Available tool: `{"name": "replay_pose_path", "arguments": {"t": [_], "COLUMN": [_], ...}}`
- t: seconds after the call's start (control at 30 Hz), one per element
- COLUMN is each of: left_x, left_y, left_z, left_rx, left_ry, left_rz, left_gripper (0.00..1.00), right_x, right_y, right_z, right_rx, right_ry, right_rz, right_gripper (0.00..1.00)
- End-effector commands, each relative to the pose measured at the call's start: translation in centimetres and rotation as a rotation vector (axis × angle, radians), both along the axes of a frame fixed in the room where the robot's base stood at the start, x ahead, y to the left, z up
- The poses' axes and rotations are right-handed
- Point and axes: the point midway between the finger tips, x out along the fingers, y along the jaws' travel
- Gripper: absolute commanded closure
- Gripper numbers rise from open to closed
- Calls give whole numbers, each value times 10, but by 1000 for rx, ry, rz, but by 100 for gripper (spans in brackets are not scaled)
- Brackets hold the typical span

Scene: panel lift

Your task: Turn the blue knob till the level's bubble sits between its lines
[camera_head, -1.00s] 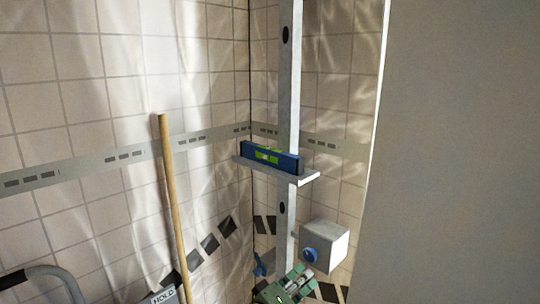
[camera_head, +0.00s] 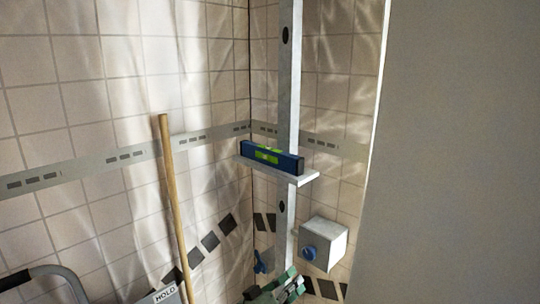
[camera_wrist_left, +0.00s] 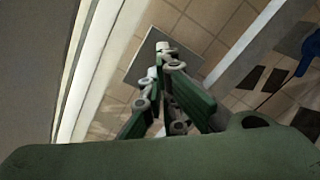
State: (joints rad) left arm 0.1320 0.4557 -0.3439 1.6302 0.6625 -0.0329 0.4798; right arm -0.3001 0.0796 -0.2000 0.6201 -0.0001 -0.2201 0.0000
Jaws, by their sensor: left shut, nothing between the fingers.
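The blue knob (camera_head: 310,253) is on the front of a white box (camera_head: 330,243) at the lower right of the metal post. The blue level (camera_head: 271,158) with a green vial lies on a small shelf (camera_head: 306,177) on the post. The bubble is too small to place against its lines. My left gripper (camera_head: 294,277) shows at the bottom edge, below and left of the knob and apart from it. In the left wrist view its green fingers (camera_wrist_left: 166,60) are shut and empty. A blue piece (camera_wrist_left: 312,50) shows at that view's right edge. My right gripper is not in view.
A metal post (camera_head: 286,90) stands in the tiled corner. A wooden pole (camera_head: 174,210) leans on the left. A sign reading HOLD (camera_head: 164,295) and a grey curved rail (camera_head: 50,272) are at the lower left. A large grey panel (camera_head: 460,150) fills the right.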

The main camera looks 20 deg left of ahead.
Motion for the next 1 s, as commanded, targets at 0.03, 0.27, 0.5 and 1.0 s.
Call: {"name": "replay_pose_path", "arguments": {"t": [0.03,0.27,0.5,1.0], "left_x": [-1,2,29,63], "left_y": [0,-2,-11,-24], "left_z": [1,-1,-3,1], "left_rx": [45,139,138,136], "left_ry": [-16,-54,-54,-53], "left_rz": [-2,-7,-7,-8], "left_gripper": [100,100,100,100], "right_x": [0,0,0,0], "right_y": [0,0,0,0], "right_z": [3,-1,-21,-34], "right_rx": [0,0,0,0], "right_ry": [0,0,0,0], "right_rz": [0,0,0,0], "right_gripper": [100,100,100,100]}}
